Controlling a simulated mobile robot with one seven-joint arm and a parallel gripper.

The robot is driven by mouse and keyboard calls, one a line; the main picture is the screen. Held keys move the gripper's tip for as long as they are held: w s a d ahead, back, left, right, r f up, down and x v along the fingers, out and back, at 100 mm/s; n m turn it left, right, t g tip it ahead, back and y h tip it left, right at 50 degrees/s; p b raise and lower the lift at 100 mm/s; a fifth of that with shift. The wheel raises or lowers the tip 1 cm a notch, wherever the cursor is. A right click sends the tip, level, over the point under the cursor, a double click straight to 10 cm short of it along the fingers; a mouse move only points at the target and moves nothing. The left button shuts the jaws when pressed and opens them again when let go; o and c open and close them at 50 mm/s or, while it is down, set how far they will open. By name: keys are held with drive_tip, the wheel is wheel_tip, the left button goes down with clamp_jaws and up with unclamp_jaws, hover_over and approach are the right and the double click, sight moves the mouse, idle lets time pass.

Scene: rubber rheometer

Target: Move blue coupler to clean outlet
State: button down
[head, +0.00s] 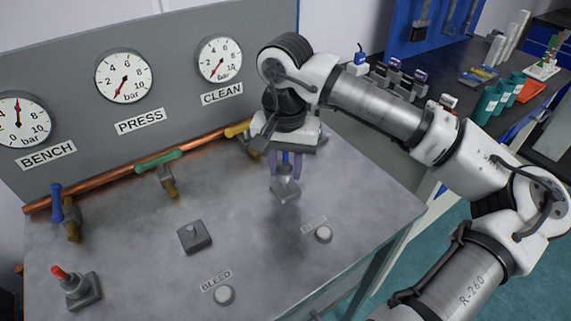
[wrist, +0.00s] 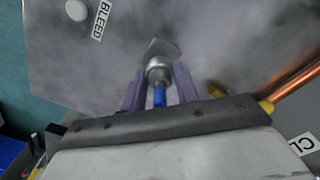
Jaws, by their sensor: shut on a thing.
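The blue coupler (head: 285,158) is upright between the purple fingers of my gripper (head: 285,172), which is shut on it. In the wrist view, its blue end (wrist: 159,97) and round metal body (wrist: 158,70) show between the fingers of my gripper (wrist: 159,85). A grey square block (head: 286,194) shows directly below the coupler; I cannot tell whether they touch. The clean outlet, with a yellow handle (head: 237,129), is on the copper pipe behind and left of my gripper, partly hidden by it. The CLEAN label (head: 222,94) is above it.
The green-handled press outlet (head: 168,186) and blue-handled bench outlet (head: 72,231) are farther left. A red-topped coupler (head: 75,285) stands on a block at front left. A bare grey block (head: 194,237) and BLEED button (head: 224,295) are on the metal bench.

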drive_tip(key=shift+f, duration=0.2)
drive_tip(key=shift+f+b, duration=1.15)
drive_tip(key=shift+b, duration=0.15)
drive_tip(key=c, duration=1)
unclamp_jaws()
drive_tip(key=shift+o, duration=0.2)
drive_tip(key=shift+r, duration=0.1)
drive_tip(key=shift+r+p, duration=1.45)
drive_tip(key=shift+r, duration=1.1)
drive_tip(key=shift+s+f, duration=0.1)
drive_tip(key=shift+f, duration=0.05)
